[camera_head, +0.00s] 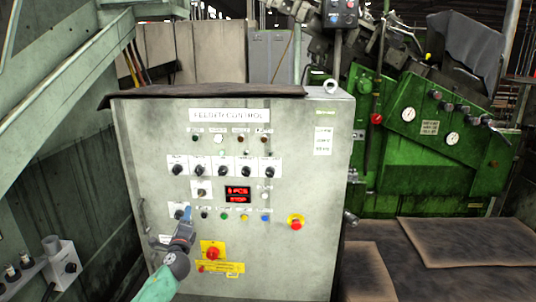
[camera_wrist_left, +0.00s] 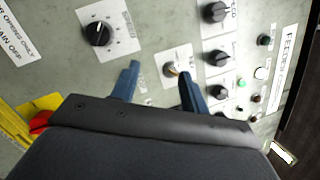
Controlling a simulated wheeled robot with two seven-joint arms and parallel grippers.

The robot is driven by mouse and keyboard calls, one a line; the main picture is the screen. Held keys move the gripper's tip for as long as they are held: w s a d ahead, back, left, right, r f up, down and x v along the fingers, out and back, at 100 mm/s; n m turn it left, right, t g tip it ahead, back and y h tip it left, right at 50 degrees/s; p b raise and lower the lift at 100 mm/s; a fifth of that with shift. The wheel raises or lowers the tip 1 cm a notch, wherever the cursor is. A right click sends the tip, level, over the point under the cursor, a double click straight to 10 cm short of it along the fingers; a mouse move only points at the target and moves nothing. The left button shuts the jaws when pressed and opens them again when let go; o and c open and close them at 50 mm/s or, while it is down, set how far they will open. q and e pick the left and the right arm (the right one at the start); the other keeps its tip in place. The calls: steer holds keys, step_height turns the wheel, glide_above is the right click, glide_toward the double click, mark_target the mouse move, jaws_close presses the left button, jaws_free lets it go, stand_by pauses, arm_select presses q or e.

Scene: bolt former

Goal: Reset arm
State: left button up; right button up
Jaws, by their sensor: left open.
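My left gripper (camera_head: 184,214) is in front of the lower left part of the grey feeder control cabinet (camera_head: 300,255). In the left wrist view its two blue fingers (camera_wrist_left: 160,82) are apart, with nothing held between them. A small selector knob (camera_wrist_left: 172,70) on a white label shows just beyond the fingertips, nearer the right finger. I cannot tell whether that finger touches it. My teal left arm comes in from the bottom left in the head view. My right gripper is not in view.
The panel carries several black knobs (camera_head: 223,170), a red display (camera_head: 238,194), a yellow-backed red switch (camera_head: 213,254) and a red stop button (camera_head: 296,224). A green machine (camera_head: 430,150) stands at the right, with brown mats (camera_head: 480,243) on the floor. A grey stair rail runs at the left.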

arm_select(q)
steer(key=s+a+r+n+g+y, duration=0.1)
steer(key=s+a+n+g+y, duration=0.25)
steer(key=n, duration=0.75)
steer(key=s+d+f+n+g+h, duration=0.2)
steer(key=s+d+f+g, duration=0.3)
steer(key=s, duration=1.3)
steer(key=s+d+f+n+g+h, duration=0.3)
steer(key=s+d+f+g, duration=0.2)
steer(key=s+f, duration=0.8)
steer(key=s+d+f+n+g+h, duration=0.2)
steer(key=s+d+f+g, duration=0.3)
steer(key=s, duration=1.9)
steer(key=d+f+n, duration=0.1)
steer(key=d+f, duration=0.3)
steer(key=shift+s+d+n+h, duration=0.25)
steer(key=shift+d+n+h, duration=0.05)
steer(key=shift+h, duration=0.05)
